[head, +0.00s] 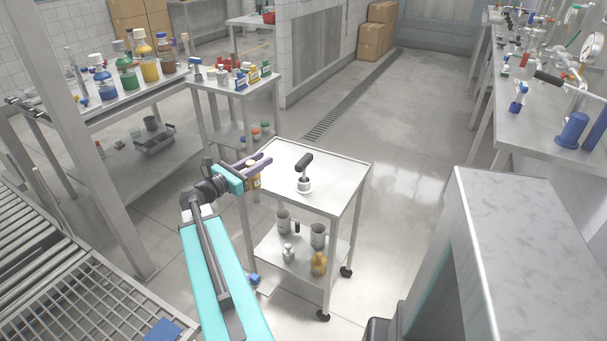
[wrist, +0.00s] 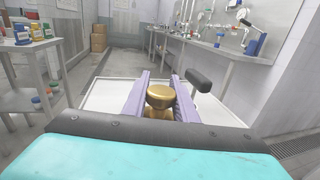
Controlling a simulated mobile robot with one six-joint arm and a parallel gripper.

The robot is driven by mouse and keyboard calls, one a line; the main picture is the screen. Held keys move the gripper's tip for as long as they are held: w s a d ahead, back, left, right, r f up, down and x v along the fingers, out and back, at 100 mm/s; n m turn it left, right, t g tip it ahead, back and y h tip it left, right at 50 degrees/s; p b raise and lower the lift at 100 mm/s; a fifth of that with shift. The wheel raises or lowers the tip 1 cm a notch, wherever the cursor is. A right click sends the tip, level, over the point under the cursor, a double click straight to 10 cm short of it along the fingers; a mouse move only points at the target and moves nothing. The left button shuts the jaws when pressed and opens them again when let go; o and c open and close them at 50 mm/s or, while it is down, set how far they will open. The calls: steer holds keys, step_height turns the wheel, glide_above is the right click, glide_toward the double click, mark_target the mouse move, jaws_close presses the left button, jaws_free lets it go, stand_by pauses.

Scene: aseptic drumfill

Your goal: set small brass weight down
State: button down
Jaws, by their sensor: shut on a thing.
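The small brass weight (wrist: 160,98) has a round, knobbed top. In the wrist view it sits between the two purple fingers of my gripper (wrist: 160,84), which is shut on it. In the head view my gripper (head: 262,162) is at the left edge of the steel cart's top (head: 335,172), and the brass weight (head: 254,182) shows below the fingers. Whether the weight's base touches anything cannot be told.
A black-handled tool (head: 304,171) on a white round base stands mid cart top; its handle (wrist: 199,80) is right of my fingers. The cart's front and right top are clear. Its lower shelf holds metal jugs (head: 318,234) and a larger brass weight (head: 319,263).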

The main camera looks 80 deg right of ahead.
steer(key=shift+s+d+g, duration=0.3)
steer(key=shift+s+d, duration=0.1)
steer(key=shift+s, duration=0.45)
steer(key=shift+d, duration=0.1)
steer(key=w+d+f+p, duration=0.1)
steer(key=w+d, duration=0.1)
steer(key=d, duration=1.3)
steer(key=shift+w+d+f, duration=0.15)
steer(key=shift+d+f, duration=0.1)
steer(key=shift+d, duration=0.1)
steer(key=shift+f+p, duration=0.35)
steer(key=shift+f, duration=1.45)
steer(key=shift+f, duration=0.1)
steer(key=c, duration=1.4)
jaws_free()
steer(key=shift+f, duration=0.1)
steer(key=shift+c, duration=0.2)
steer(key=shift+a, duration=0.15)
